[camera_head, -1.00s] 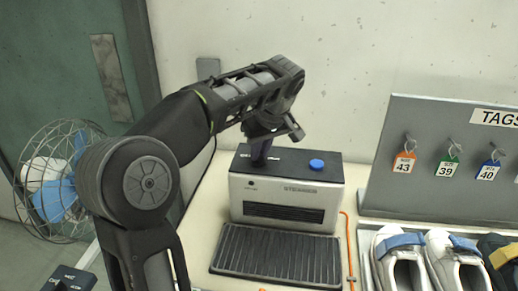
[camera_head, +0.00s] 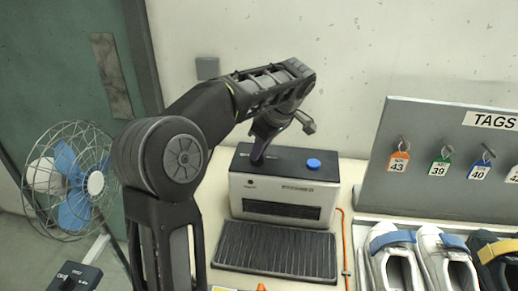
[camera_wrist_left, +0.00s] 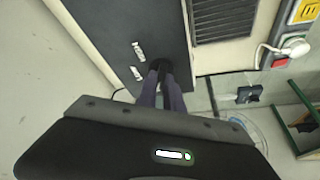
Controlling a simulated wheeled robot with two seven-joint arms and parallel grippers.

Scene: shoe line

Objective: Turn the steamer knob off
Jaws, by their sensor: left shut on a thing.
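The steamer (camera_head: 247,206) is a silver box with a black top and a dark slot in front. It stands on the pale table in the head view. My left gripper (camera_head: 257,160) comes down onto the left part of its top. The wrist view shows its fingers (camera_wrist_left: 162,72) shut on a small dark knob (camera_wrist_left: 160,63), which they largely hide. Two small white labels (camera_wrist_left: 138,51) lie beside the knob on the black top (camera_wrist_left: 95,20). I cannot read the labels or the knob's setting. A blue round button (camera_head: 313,164) is right of the gripper. My right gripper is not in view.
A black ribbed mat (camera_head: 275,250) lies before the steamer. An orange cord (camera_head: 345,240) runs along its right. Shoes (camera_head: 392,260) and a grey tag board (camera_head: 420,130) stand further right. A caged fan (camera_head: 70,180) is at the left.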

